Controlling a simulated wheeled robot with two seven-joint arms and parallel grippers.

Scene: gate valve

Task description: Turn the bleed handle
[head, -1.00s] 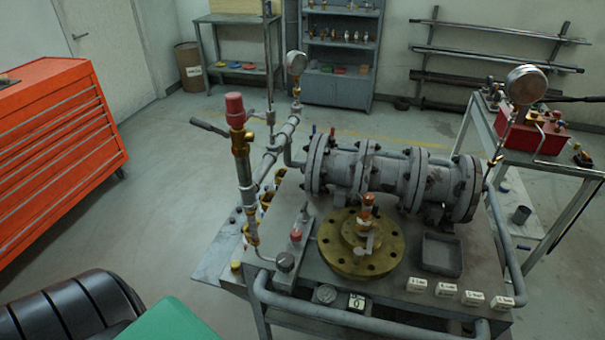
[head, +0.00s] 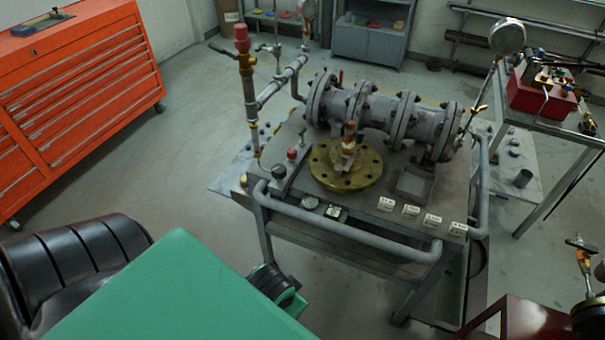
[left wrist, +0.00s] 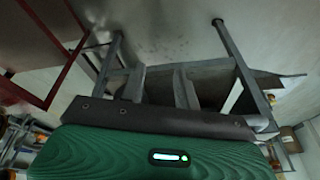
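The valve assembly is a grey flanged pipe body (head: 385,115) on a steel cart. A dark lever (head: 222,49) sticks out left near the red-capped upright pipe (head: 247,85). A small yellow lever (head: 479,109) sits under the right gauge. I cannot tell which is the bleed handle. My left gripper (left wrist: 160,68) shows in the left wrist view with two short grey fingers apart and nothing visible between them. It is not visible in the head view, so its distance to the levers is unclear. My right gripper is not in view.
The cart has a front rail (head: 345,236), a brass flange (head: 330,172) and several white labels. A red tool chest (head: 80,100) stands left. A side table with a red box (head: 541,90) stands right. A dark red surface (head: 530,322) is at lower right.

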